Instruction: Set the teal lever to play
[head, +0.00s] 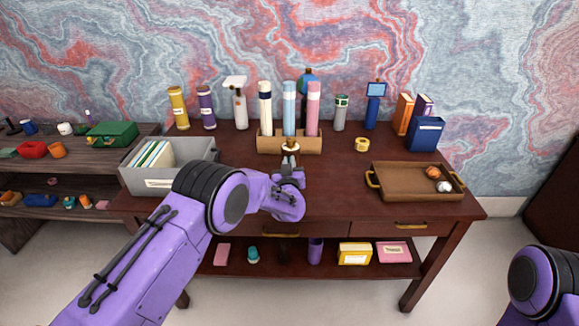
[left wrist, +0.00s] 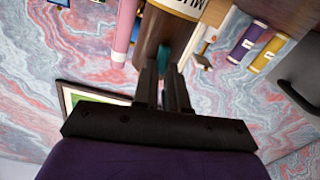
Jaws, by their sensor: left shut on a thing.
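My left gripper (head: 291,163) is at the middle of the desk, in front of the wooden rack. In the left wrist view its two dark fingers (left wrist: 163,75) are close together on a small teal piece, the teal lever (left wrist: 164,54), mostly hidden between the tips. The lever is on a brown wooden body (left wrist: 150,42) with a cream label (left wrist: 186,6) whose lettering is cut off. In the head view the small device (head: 290,147) shows just beyond the gripper, its lower part hidden. I cannot tell which setting the lever is at. My right gripper is out of view.
The wooden rack (head: 270,146) with tall bottles stands right behind the device. A grey file box (head: 200,183) is at the left, near my left arm. A brown tray (head: 405,190) with two balls is at the right.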

